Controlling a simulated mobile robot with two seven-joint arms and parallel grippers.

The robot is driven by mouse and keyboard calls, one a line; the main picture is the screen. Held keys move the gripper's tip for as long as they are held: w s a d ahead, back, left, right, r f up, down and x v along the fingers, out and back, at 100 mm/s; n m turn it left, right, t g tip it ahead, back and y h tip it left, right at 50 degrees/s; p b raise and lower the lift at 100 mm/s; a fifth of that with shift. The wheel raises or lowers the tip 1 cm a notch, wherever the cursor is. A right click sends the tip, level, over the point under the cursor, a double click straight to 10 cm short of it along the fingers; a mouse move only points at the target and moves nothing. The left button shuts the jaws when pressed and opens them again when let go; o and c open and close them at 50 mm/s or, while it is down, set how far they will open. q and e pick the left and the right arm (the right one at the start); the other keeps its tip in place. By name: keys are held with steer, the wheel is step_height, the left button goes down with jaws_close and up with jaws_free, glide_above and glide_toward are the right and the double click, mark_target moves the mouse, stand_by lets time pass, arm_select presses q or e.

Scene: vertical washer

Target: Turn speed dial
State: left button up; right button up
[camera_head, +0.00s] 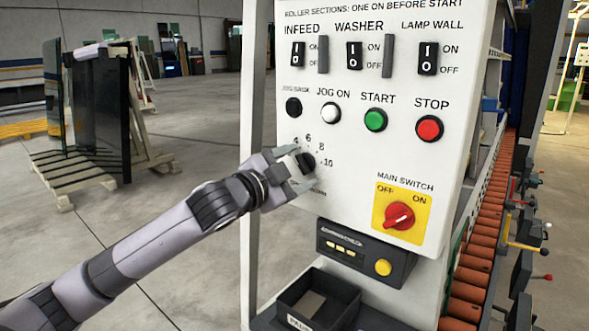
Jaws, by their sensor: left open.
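The speed dial (307,162) is a black knob on the white control panel, with numbers such as 6, 8 and 10 printed around it. My left gripper (298,170) is at the dial, its fingers spread on the near side of the knob. One finger reaches toward the upper left of the knob and the other lies below it. I cannot tell whether the fingers touch the knob. Part of the scale and the label below it are hidden by the gripper. My right gripper is not in view.
Above the dial are black, white, green (375,120) and red (429,128) buttons and several rocker switches (354,55). A red main switch (399,216) on a yellow plate is at lower right. A black box with a yellow button (383,267) and an open tray (318,305) sit below.

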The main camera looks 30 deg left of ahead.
arm_select(q)
steer(key=s+b, duration=0.2)
steer(key=s, duration=0.5)
steer(key=shift+a, duration=0.3)
steer(key=shift+s, duration=0.1)
stand_by(0.3)
step_height(320, 180, down, 16)
steer(key=d+n+g+p, duration=0.1)
steer(key=d+n+g, duration=0.1)
steer(key=n, duration=0.1)
steer(key=s+d+f+n+g, duration=0.1)
steer(key=s+d+f+g, duration=0.1)
steer(key=s+d+f, duration=0.2)
steer(key=s+d+f+n+g+p, duration=0.1)
steer(key=s+d+f, duration=0.3)
steer(key=s+f, duration=0.5)
steer(key=s+d+f+n+g+p, duration=0.1)
steer(key=s+d+f, duration=0.4)
steer(key=f, duration=0.8)
steer(key=shift+s+n+g+h, duration=0.3)
steer(key=shift+s+n+g, duration=0.45)
steer(key=shift+n, duration=0.45)
steer(key=shift+w, duration=0.15)
